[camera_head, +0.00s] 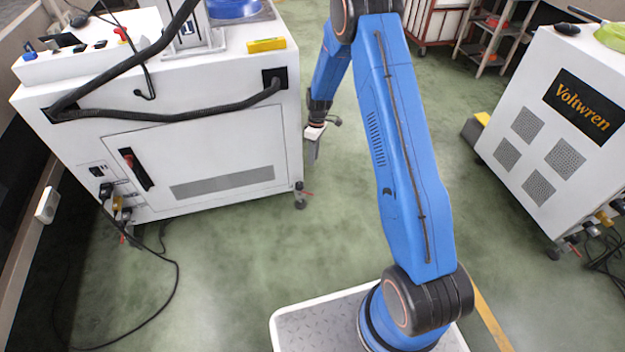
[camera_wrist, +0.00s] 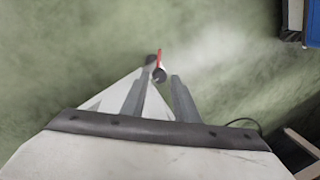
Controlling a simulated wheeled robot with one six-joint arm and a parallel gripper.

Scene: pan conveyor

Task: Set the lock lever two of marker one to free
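The white cabinet (camera_head: 190,150) at the left carries a plate with the number 1 (camera_head: 186,30) on top. A red lock lever (camera_head: 307,193) sits on the caster at its right bottom corner. Another red lever (camera_head: 123,238) shows low at its left bottom corner. I cannot tell which lever bears the number two. My gripper (camera_head: 313,154) hangs beside the cabinet's right side, above the right corner's lever. In the wrist view my gripper (camera_wrist: 157,79) is open and empty, fingers apart. A red lever (camera_wrist: 160,58) shows between and beyond the fingertips.
Black cables (camera_head: 172,285) lie on the floor at the left. A second white cabinet (camera_head: 553,125) marked Voltwren stands at the right. A cart (camera_head: 437,22) and a shelf (camera_head: 492,40) stand at the back.

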